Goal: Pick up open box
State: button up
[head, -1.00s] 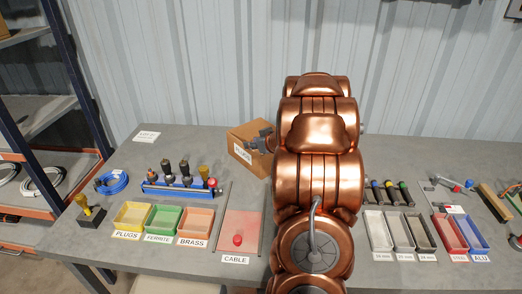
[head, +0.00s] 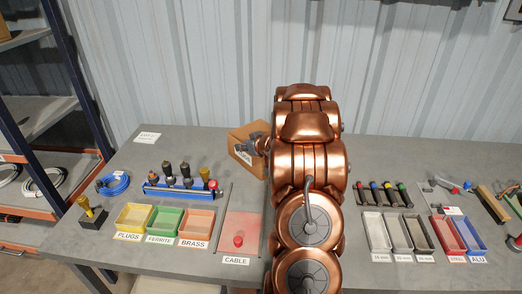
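A brown cardboard box (head: 248,168) with a white label stands at the back of the grey table, left of my copper arm. Its right part is hidden behind my arm. The dark grey end of my gripper (head: 257,142) shows at the box's upper right edge, over or against its rim. The fingers are small and partly covered, so I cannot tell if they are open or shut, or touching the box.
A blue tool rack (head: 180,190) stands left of the box. Grey, red and blue trays (head: 398,234) lie right of my arm.

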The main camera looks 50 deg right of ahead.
jog(key=shift+w+f, duration=0.35)
jog(key=shift+w, duration=0.2)
jog(key=shift+c, duration=0.3)
grip_shut()
